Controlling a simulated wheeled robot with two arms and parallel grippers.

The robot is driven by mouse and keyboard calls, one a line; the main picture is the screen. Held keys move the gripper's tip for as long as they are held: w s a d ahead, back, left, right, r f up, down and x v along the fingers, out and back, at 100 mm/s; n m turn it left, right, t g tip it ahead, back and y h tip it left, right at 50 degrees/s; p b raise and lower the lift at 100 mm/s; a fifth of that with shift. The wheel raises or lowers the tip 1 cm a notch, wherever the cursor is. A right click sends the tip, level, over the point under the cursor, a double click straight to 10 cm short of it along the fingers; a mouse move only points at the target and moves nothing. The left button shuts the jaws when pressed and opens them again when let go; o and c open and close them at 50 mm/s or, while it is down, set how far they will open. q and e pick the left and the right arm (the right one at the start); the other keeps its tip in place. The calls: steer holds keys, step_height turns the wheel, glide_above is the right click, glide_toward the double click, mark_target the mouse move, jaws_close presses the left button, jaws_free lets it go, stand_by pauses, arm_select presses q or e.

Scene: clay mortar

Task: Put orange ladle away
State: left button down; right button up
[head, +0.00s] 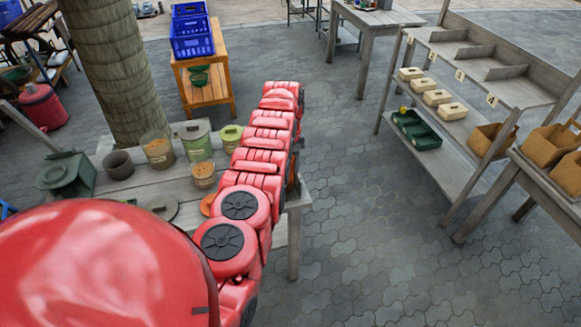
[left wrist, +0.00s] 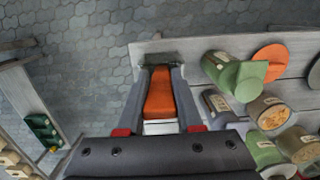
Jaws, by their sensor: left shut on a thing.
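The orange ladle (left wrist: 160,98) is between the two fingers of my left gripper (left wrist: 161,75) in the left wrist view. The fingers are shut on its orange part, and a pale band shows at its lower end. The rest of the ladle is hidden. The gripper is over the edge of a grey wooden table (left wrist: 190,50), with paving beyond it. I cannot tell its height above the table. In the head view my red arm covers most of this gripper. My right gripper is in neither view.
The table holds a jar (head: 158,150), green canisters (head: 196,140), a grey pot (head: 118,164) and a dark green box (head: 66,176). Paved floor (head: 350,220) between table and rack is clear.

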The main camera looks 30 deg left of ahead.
arm_select(q)
steer(key=c, duration=0.5)
jaws_free()
